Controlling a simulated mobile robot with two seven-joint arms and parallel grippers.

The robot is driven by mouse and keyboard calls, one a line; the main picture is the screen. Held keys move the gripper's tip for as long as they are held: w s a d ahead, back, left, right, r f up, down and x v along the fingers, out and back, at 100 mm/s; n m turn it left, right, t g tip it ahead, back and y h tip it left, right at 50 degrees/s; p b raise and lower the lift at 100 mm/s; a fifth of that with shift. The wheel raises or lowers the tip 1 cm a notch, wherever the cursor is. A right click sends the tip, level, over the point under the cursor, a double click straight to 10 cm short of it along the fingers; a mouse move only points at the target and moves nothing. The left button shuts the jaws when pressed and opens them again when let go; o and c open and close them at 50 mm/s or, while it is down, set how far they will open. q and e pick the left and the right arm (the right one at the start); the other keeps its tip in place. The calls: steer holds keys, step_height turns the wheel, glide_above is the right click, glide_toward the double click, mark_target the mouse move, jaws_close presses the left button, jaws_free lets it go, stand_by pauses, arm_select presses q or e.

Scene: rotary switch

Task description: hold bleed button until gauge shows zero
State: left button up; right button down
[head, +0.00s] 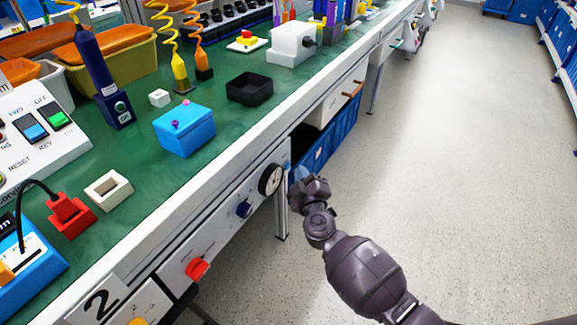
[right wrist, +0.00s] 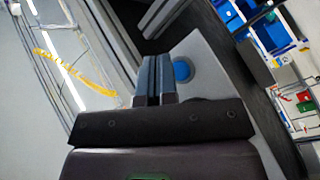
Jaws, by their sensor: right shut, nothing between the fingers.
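A round gauge (head: 271,179) with a black rim and pale face sits on the grey panel along the bench front. Its reading is too small to tell. A round blue button (right wrist: 182,70) shows on the panel in the right wrist view, just right of my fingertips. In the head view, a small patch of blue beside the gauge is hard to tell apart. My right gripper (head: 299,174) is shut and empty beside the panel's far end, right of the gauge. Its closed fingers also show in the right wrist view (right wrist: 154,72); contact with the button cannot be told. My left gripper is out of view.
The panel also carries a blue knob (head: 244,209) and a red rotary switch (head: 197,269). A blue box (head: 184,129) and a black tray (head: 249,88) stand on the green bench top. A drawer handle (head: 353,89) sticks out farther along. The floor to the right is clear.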

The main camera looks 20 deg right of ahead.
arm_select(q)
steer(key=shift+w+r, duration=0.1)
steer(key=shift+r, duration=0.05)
arm_select(e)
steer(key=shift+w+a, duration=0.1)
stand_by(0.7)
arm_select(q)
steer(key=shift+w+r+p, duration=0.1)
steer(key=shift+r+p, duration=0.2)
steer(key=shift+p, duration=0.05)
arm_select(e)
steer(key=shift+w+a, duration=0.2)
steer(key=shift+w, duration=0.05)
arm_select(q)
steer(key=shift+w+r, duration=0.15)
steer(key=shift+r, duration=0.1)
arm_select(e)
steer(key=shift+w+a, duration=0.25)
steer(key=shift+w, duration=0.05)
stand_by(1.4)
stand_by(1.5)
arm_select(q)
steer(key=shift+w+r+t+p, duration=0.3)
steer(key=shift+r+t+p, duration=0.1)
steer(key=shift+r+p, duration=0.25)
arm_select(e)
steer(key=shift+s+d, duration=0.5)
steer(key=shift+s, duration=0.15)
